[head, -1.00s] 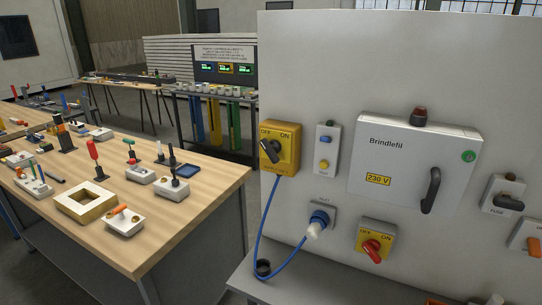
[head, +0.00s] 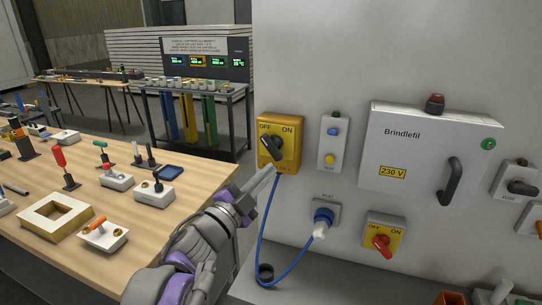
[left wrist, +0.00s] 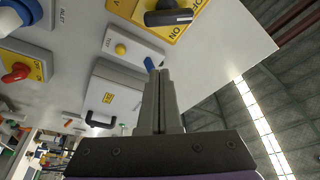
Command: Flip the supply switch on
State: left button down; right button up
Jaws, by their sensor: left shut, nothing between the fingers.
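A yellow switch box (head: 291,158) with OFF at upper left and ON at upper right is on the grey panel. Its black handle (head: 274,146) is tilted, with its upper end toward OFF. I cannot read the small label under it. My left gripper (head: 272,171) is shut and empty, its tips just below the box in the head view; I cannot tell whether they touch it. In the left wrist view the shut fingers (left wrist: 162,74) point toward the panel, with the black handle (left wrist: 168,17) beyond them at the top. My right gripper is not in view.
A blue cable (head: 261,225) hangs below the box, near the inlet plug (head: 322,221). A second yellow switch (head: 398,231) with a red handle is lower right. A button box (head: 332,142) and the Brindlefil cabinet (head: 416,145) are to the right. A workbench (head: 155,215) stands left.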

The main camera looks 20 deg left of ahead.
aim_at(277, 156)
pick_arm(q)
jog(key=shift+d, duration=0.2)
jog(key=w+p, duration=0.1)
jog(key=w, duration=0.8)
jog(key=shift+w+d+r, duration=0.1)
jog(key=shift+w+d, duration=0.05)
jog(key=shift+w, duration=0.1)
jog(key=shift+s+a+f, duration=0.1)
jog(key=shift+a+f, duration=0.15)
jog(key=shift+a, duration=0.1)
